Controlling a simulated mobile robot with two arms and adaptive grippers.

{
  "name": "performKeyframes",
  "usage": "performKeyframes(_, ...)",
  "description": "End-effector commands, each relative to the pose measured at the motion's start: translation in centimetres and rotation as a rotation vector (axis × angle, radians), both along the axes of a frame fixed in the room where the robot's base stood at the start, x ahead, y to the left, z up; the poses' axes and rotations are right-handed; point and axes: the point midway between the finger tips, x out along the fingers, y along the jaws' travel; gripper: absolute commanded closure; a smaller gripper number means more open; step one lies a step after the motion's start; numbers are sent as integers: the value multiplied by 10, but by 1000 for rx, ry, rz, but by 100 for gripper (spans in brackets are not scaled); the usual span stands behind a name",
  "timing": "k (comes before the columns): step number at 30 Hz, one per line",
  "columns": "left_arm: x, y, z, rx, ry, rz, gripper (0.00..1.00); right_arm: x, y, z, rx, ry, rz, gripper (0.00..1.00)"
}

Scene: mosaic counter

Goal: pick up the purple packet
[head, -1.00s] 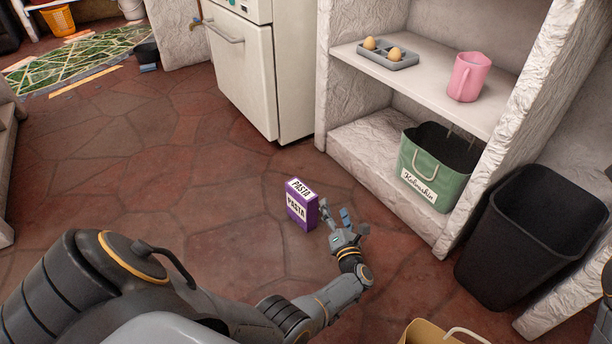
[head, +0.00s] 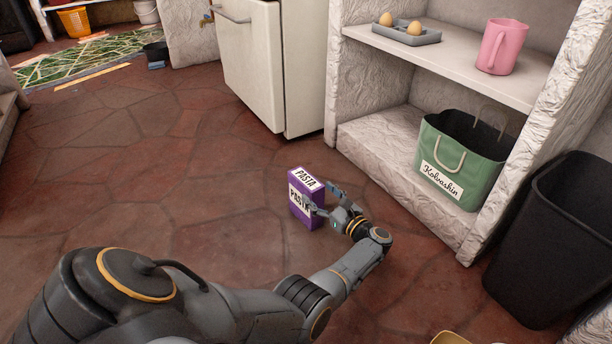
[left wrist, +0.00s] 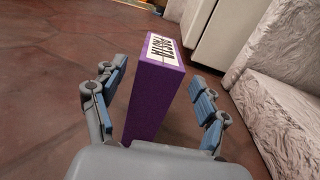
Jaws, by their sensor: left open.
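The purple packet (head: 305,212), labelled PASTA, stands upright on the red stone floor. My left gripper (head: 325,198) is at its right side, with one finger in front of the packet's lower right and the other behind its right edge. In the left wrist view the packet (left wrist: 152,100) stands between the two open fingers of the left gripper (left wrist: 158,105). A gap shows on the right side; on the left the finger is close to it. The packet's lower part is hidden by the gripper's palm. My right gripper is not in view.
A white stone shelf (head: 460,62) at the right holds an egg tray (head: 408,34), a pink jug (head: 500,48) and a green bag (head: 460,165). A black bin (head: 550,240) stands at the right edge. Floor left of the packet is clear.

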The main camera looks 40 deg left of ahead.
Motion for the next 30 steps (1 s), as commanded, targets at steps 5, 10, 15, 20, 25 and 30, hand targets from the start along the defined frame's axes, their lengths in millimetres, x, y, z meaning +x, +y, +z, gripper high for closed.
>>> performKeyframes(5,3,14,-1,0,0,0,26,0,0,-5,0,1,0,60)
performKeyframes(10,4,35,-5,3,-1,1,26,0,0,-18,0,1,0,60)
performKeyframes(15,8,58,-5,2,0,0,26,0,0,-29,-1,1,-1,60)
performKeyframes(20,10,66,-3,1,1,0,26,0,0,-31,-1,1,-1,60)
performKeyframes(25,10,66,-3,0,1,-1,26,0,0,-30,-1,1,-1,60)
performKeyframes(30,10,65,-3,0,1,-1,59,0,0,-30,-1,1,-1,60)
